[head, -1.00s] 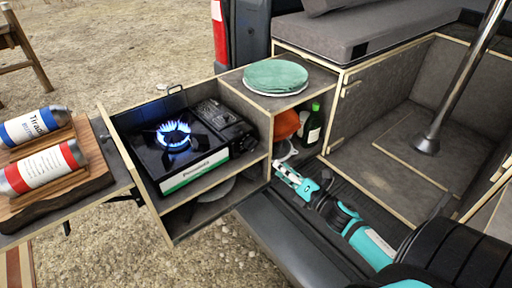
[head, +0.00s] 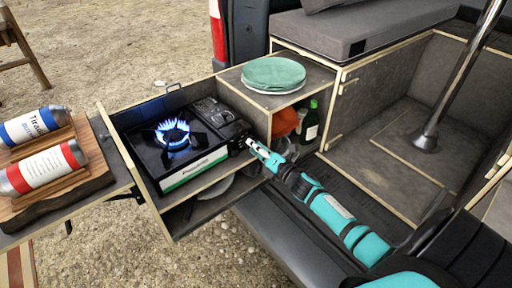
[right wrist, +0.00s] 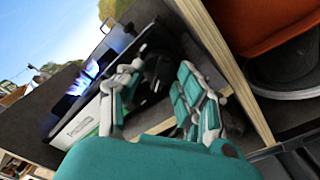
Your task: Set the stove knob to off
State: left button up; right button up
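The black camping stove (head: 205,160) sits in the pull-out drawer, with a blue flame (head: 172,132) burning on its burner. My right gripper (head: 252,146) is at the stove's front right corner, with its tip close to the stove body. In the right wrist view, the right gripper (right wrist: 160,75) has its two fingers spread apart. A dark rounded part, seemingly the stove knob (right wrist: 157,70), shows between the fingertips; I cannot tell whether they touch it. In the head view the knob is hard to make out beside the gripper. My left gripper is not in view.
A wooden partition (right wrist: 215,60) runs close beside the right gripper. Right of it, a shelf holds an orange item (head: 284,122) and a green bottle (head: 311,124). A green-topped plate stack (head: 274,74) lies above.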

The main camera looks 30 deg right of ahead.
grip_shut()
jog(key=shift+m, duration=0.4)
jog(key=shift+m+p, duration=2.45)
jog(key=shift+m, duration=9.35)
